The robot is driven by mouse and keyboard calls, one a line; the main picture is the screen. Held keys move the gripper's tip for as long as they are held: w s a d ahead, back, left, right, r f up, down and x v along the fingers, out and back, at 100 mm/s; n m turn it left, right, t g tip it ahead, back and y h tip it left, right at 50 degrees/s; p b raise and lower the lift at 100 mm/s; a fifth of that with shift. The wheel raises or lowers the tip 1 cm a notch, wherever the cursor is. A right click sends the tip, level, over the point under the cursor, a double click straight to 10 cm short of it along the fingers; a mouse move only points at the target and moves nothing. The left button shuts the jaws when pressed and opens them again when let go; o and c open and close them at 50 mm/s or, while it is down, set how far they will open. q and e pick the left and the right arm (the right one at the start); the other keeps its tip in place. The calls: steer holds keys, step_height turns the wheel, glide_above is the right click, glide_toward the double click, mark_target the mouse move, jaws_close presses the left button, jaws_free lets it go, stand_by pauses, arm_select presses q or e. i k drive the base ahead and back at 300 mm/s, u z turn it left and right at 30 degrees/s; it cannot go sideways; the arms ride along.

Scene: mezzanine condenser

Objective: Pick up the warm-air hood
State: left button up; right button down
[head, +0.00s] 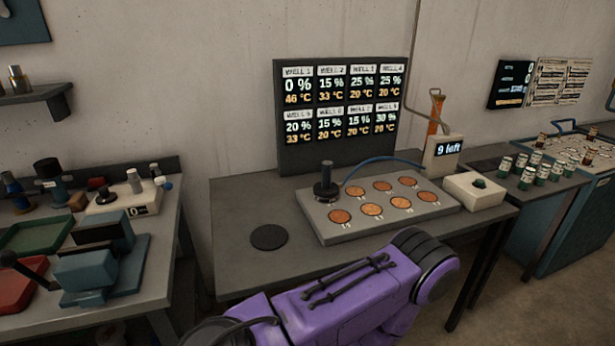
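The warm-air hood (326,184) looks to be the black, round-based piece with an upright dark handle and a blue hose. It stands upright on the back left corner of the grey well plate (330,238), over the spot where a well would be. Several copper-coloured wells show uncovered on the rest of the plate. One of my purple arms (340,300) crosses the lower middle of the head view, in front of the table. Neither of my grippers is in view, and nothing is seen touching the hood.
A round black pad (268,237) lies on the table left of the plate. The blue hose (385,160) runs from the hood to a "9 left" box (442,155). A readout panel (340,115) stands behind. A white box (474,191) sits at right. The table's front left is clear.

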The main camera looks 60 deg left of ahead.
mark_target(325, 191)
steer(key=u, duration=1.6)
